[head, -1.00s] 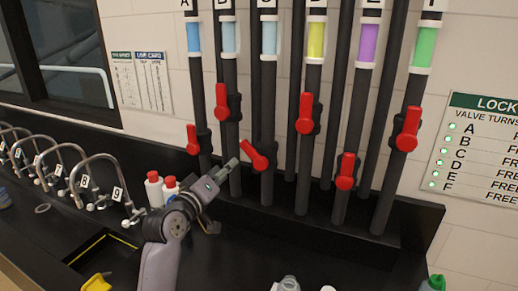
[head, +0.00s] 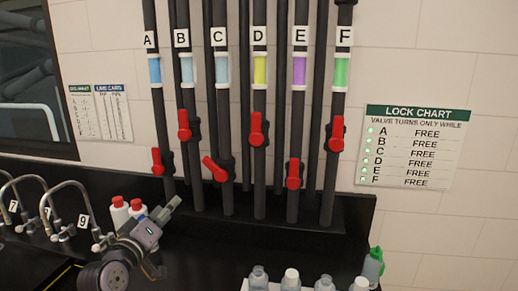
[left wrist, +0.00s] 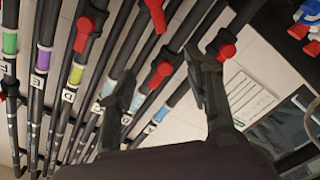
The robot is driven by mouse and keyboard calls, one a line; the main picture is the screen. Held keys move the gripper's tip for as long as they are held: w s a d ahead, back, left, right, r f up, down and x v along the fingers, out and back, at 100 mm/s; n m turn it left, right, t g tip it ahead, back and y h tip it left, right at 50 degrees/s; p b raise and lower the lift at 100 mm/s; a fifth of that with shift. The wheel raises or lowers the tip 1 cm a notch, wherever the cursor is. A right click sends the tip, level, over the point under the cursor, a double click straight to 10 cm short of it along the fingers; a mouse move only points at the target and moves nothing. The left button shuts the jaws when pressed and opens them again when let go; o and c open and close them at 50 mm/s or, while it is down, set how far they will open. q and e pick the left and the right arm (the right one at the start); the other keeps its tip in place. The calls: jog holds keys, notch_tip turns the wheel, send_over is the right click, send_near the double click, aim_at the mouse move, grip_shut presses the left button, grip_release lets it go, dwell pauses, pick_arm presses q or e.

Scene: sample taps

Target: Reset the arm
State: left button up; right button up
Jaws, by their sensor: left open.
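My left gripper (head: 172,205) is in the lower left of the head view, in front of the lower pipes. Its jaws are open and hold nothing. In the left wrist view its two dark fingers (left wrist: 165,88) stand apart, with pipes behind them. Pipes A to F carry red valve handles: A (head: 157,162), B (head: 184,125), C (head: 214,168), D (head: 257,128), E (head: 293,174) and F (head: 337,134). Handle C is tilted; the others are about upright. In the head view the gripper appears clear of the handles. My right gripper is not in view.
The lock chart (head: 415,147) on the right wall reads FREE for A to F. White bottles with red caps (head: 120,212) stand left of my gripper. Several bottles (head: 291,280) and a green-topped bottle (head: 373,267) are at the front right. Curved taps (head: 70,207) line the left.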

pick_arm(q)
jog(key=s+d+f+m+g+y, duration=0.1)
jog(key=s+f+m+g, duration=0.15)
jog(key=s+f, duration=0.65)
jog(key=s+d+f+m+g, duration=0.2)
jog(key=s+f+g, duration=0.3)
jog(key=f, duration=0.7)
jog(key=s+f+m+g+y, duration=0.1)
jog(key=s+f+m+g, duration=0.3)
jog(key=s, duration=0.9)
jog(key=s+f+g+y, duration=0.1)
jog(key=s+f+g, duration=0.2)
jog(key=s+f, duration=0.7)
jog(key=s+f+b, duration=0.2)
jog(key=f, duration=1.1)
jog(key=s+f+b, duration=0.2)
jog(key=f, duration=1.1)
jog(key=s+a+f+g+b, duration=0.1)
jog(key=s+f, duration=0.7)
jog(key=f, duration=0.1)
jog(key=s+a+f+g+b, duration=0.1)
jog(key=s+a+f, duration=0.1)
jog(key=s+f, duration=0.7)
jog(key=shift+a+f+m, duration=0.2)
jog(key=shift+a+m, duration=0.05)
jog(key=shift+m, duration=0.1)
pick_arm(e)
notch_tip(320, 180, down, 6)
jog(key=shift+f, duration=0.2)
